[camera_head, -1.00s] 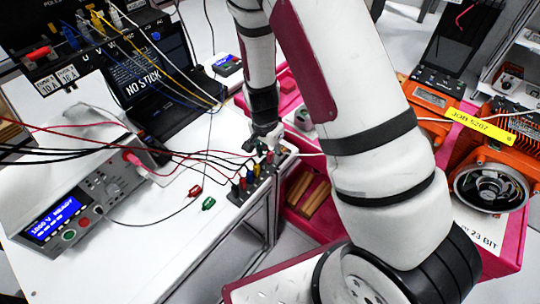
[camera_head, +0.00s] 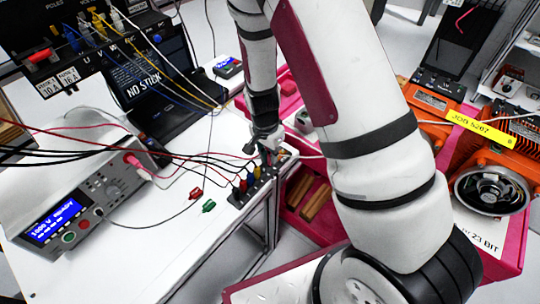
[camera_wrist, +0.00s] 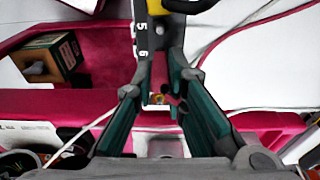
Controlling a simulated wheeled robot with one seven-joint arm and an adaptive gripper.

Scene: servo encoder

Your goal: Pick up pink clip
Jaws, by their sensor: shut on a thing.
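My gripper (camera_wrist: 160,82) has its two green-lined fingers closed in around a small pinkish-red piece (camera_wrist: 159,72), which appears to be the pink clip. A darker red bit (camera_wrist: 176,101) shows just below it, between the fingers. In the head view my gripper (camera_head: 266,146) is at the far end of the terminal block (camera_head: 240,198), right by the table's edge. The clip is too small and too hidden by the fingers there to make out clearly.
Loose red (camera_head: 196,194) and green (camera_head: 209,206) clips lie on the white table. A pink tray (camera_head: 292,213) lies below the edge.

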